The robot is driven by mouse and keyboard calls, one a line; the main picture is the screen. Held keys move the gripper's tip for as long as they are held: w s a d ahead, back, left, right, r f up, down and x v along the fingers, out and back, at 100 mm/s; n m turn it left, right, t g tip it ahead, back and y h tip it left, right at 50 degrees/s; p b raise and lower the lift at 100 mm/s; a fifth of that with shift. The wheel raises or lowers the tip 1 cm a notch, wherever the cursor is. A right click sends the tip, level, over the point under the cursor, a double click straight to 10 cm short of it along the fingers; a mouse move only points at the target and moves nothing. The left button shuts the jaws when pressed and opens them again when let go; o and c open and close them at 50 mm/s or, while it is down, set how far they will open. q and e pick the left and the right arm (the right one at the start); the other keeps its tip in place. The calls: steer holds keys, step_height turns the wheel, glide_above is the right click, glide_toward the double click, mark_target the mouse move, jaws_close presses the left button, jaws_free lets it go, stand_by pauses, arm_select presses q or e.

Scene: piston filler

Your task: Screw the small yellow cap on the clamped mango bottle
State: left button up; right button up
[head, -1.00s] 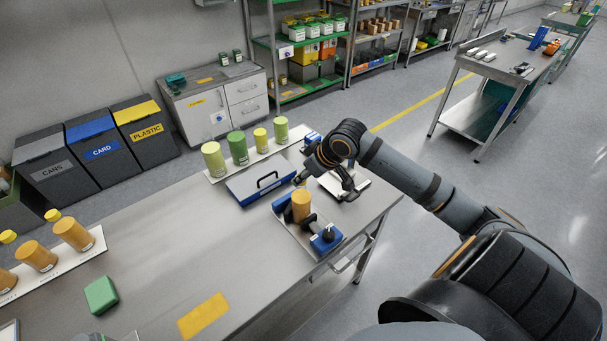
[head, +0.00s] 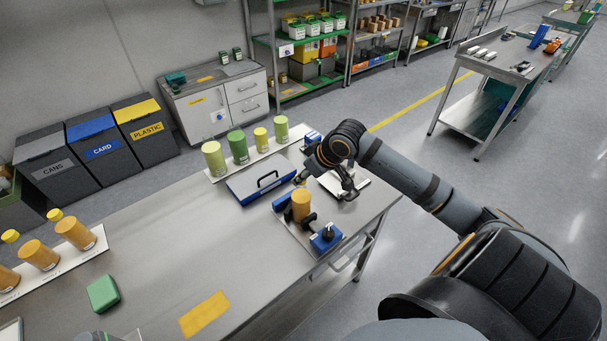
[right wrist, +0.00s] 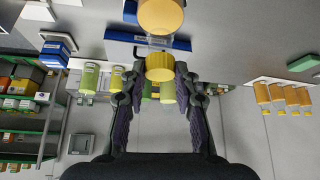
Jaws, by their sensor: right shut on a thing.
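The mango bottle (head: 301,207), orange, stands upright in the blue clamp (head: 326,238) near the table's right edge. It also shows at the top of the right wrist view (right wrist: 160,14), with its pale neck towards my gripper. My right gripper (right wrist: 160,74) is shut on the small yellow cap (right wrist: 160,62), which is close to the bottle's neck in that view. Whether they touch I cannot tell. My left gripper is not in view.
A blue case (head: 260,186) with a black handle lies behind the clamp. Green bottles stand on a white board at the back. Capped orange bottles (head: 75,232) stand on a board at left. A green block (head: 103,294) lies in front; the middle table is clear.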

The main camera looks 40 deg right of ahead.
steer(key=shift+p, duration=0.4)
stand_by(0.3)
steer(key=shift+f, duration=1.05)
stand_by(1.6)
steer(key=shift+a+r+m+h+p, duration=0.1)
steer(key=shift+a+m+h+p, duration=0.2)
steer(key=shift+m, duration=0.4)
steer(key=shift+d+m+h, duration=0.1)
steer(key=shift+m+h, duration=0.7)
steer(key=shift+m, duration=0.4)
steer(key=shift+a+m+h+p, duration=0.2)
steer(key=shift+m+h+p, duration=0.4)
steer(key=shift+m, duration=0.5)
steer(key=shift+m+h+p, duration=0.3)
steer(key=shift+m+h, duration=0.1)
steer(key=shift+m, duration=0.3)
steer(key=shift+m+g+h+p, duration=0.3)
steer(key=shift+m+g+p, duration=0.1)
steer(key=shift+m+p, duration=0.25)
steer(key=shift+w+a+m+h+p, duration=0.1)
steer(key=shift+m+h+p, duration=0.25)
steer(key=shift+m, duration=0.5)
steer(key=shift+m+g+h, duration=0.25)
steer(key=shift+m+g, duration=0.05)
steer(key=shift+m, duration=0.1)
